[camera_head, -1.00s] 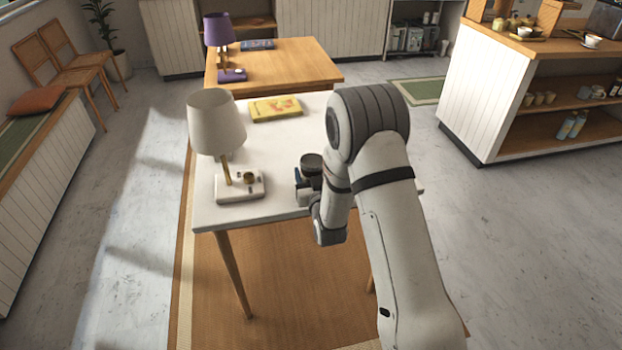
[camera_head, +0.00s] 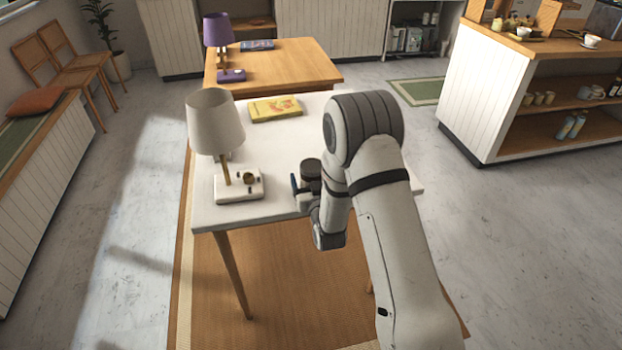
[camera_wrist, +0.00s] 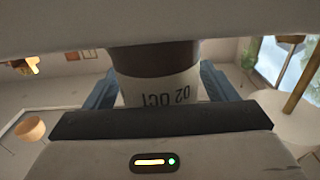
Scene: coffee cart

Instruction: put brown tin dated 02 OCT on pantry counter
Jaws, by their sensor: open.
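A brown tin (camera_head: 311,168) with a dark top stands near the front edge of the white table (camera_head: 268,216). In the wrist view the tin (camera_wrist: 158,88) fills the middle, and its pale label reads 02 OCT upside down. My gripper (camera_head: 304,188) is at the tin, low over the table. In the wrist view its blue fingers (camera_wrist: 160,88) are apart, one on each side of the tin. I cannot tell whether either finger touches it. My arm hides the tin's right side in the head view.
A white lamp (camera_head: 215,125) stands left of the tin, its base close by. A yellow book (camera_head: 275,109) lies at the table's back. A wooden table (camera_head: 290,62) with a purple lamp (camera_head: 217,32) is behind. A wood-topped counter with shelves (camera_head: 480,95) stands at right, across open floor.

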